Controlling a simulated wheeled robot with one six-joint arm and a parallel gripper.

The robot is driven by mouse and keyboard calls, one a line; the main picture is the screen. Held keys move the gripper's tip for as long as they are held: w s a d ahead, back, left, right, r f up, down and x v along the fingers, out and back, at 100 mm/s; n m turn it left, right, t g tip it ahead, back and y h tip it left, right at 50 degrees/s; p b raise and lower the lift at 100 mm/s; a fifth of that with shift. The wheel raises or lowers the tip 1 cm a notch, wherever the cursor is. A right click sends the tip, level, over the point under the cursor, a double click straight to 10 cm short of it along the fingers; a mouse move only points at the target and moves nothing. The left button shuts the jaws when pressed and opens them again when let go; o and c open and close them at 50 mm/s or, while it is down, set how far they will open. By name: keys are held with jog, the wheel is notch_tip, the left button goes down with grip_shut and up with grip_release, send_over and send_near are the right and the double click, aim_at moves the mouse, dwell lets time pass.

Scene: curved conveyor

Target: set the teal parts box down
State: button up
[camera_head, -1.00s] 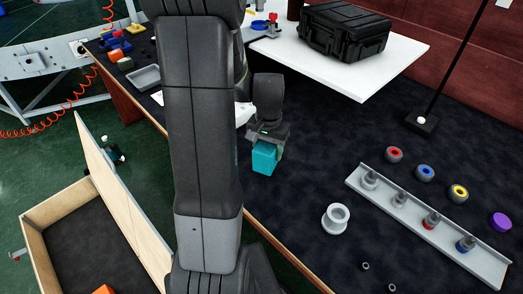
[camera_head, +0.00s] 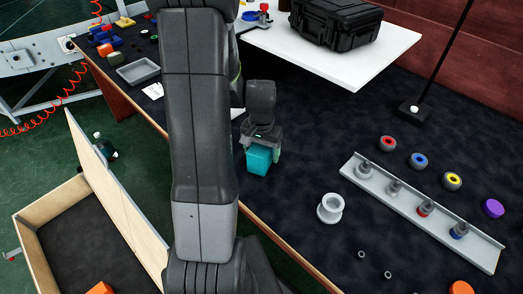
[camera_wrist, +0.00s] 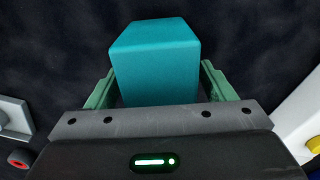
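The teal parts box (camera_head: 258,159) is at the left edge of the dark bench top, below my gripper (camera_head: 262,152). It looks upright and low at the bench surface, though its underside contact is hidden. In the wrist view the teal box (camera_wrist: 156,75) fills the middle between the two green fingers of my gripper (camera_wrist: 158,75). The fingers stand on either side of it, with a narrow gap showing beside the right one. My gripper looks open around the box.
A white flanged ring (camera_head: 330,208) and a grey rail (camera_head: 405,205) with several pegs lie to the right. Coloured rollers (camera_head: 419,161) lie behind the rail. A black case (camera_head: 336,22) stands on a white board (camera_head: 340,62). Dark bench around the box is clear.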

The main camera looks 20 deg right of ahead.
notch_tip(320, 180, up, 12)
jog(key=shift+r+p, duration=0.2)
jog(key=shift+p, duration=0.4)
dwell(1.4)
